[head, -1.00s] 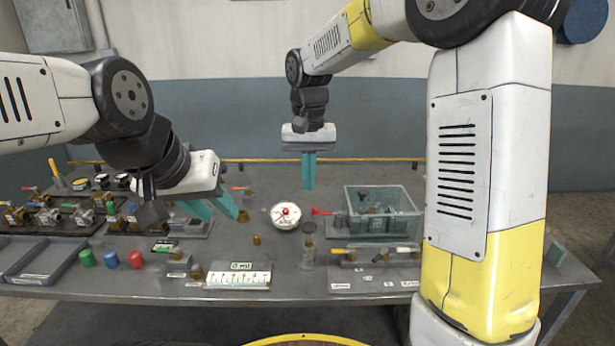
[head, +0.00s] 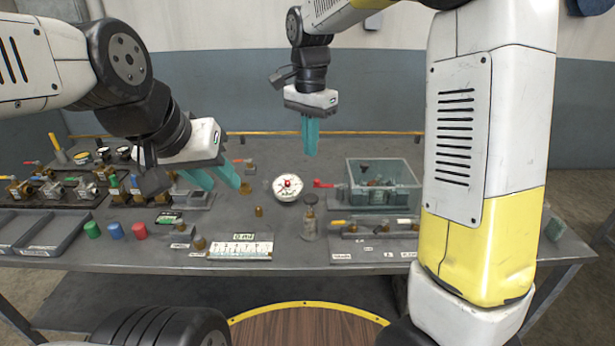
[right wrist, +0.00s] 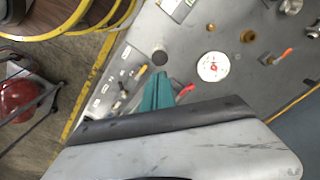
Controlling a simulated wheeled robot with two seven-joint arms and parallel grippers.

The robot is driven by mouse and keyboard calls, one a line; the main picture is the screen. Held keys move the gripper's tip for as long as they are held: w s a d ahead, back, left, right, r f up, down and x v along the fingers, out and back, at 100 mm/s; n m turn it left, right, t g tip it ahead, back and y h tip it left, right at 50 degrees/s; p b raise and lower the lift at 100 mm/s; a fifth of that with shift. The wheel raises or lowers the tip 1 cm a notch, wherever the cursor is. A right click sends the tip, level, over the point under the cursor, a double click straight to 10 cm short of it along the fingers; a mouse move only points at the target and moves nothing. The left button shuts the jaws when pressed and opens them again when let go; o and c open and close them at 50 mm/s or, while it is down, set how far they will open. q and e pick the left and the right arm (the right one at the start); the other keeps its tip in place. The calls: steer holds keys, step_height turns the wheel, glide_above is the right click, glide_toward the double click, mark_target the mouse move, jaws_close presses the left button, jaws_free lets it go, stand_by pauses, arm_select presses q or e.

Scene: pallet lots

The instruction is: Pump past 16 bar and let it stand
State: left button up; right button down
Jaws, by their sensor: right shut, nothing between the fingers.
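A round white pressure gauge (head: 288,187) with a red centre stands on the grey bench; its reading is too small to make out. It also shows in the right wrist view (right wrist: 213,67). A small upright pump-like cylinder with a dark round knob (head: 310,200) stands just in front of it; the knob shows as a dark disc in the right wrist view (right wrist: 160,58). A red lever (head: 325,184) lies right of the gauge. My right gripper (head: 310,153) is shut and empty above the bench, behind the gauge. My left gripper (head: 224,184) is open, its fingers apart, left of the gauge.
A grey-green bin (head: 382,203) with loose parts stands right of the lever. A brass fitting (head: 246,188) is close to my left fingertips. Valves (head: 45,187), coloured cylinders (head: 115,231) and a scale plate (head: 240,249) crowd the left and front.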

mark_target(310, 197)
steer(key=m, duration=0.3)
steer(key=r+m, duration=0.1)
steer(key=m, duration=0.2)
steer(key=r+m, duration=0.1)
steer(key=m, duration=0.3)
steer(key=shift+w+a, duration=0.1)
steer(key=shift+w, duration=0.05)
steer(key=shift+f, duration=0.1)
step_height(310, 197, down, 14)
stand_by(0.4)
steer(key=shift+f, duration=1.85)
steer(key=shift+s, duration=0.2)
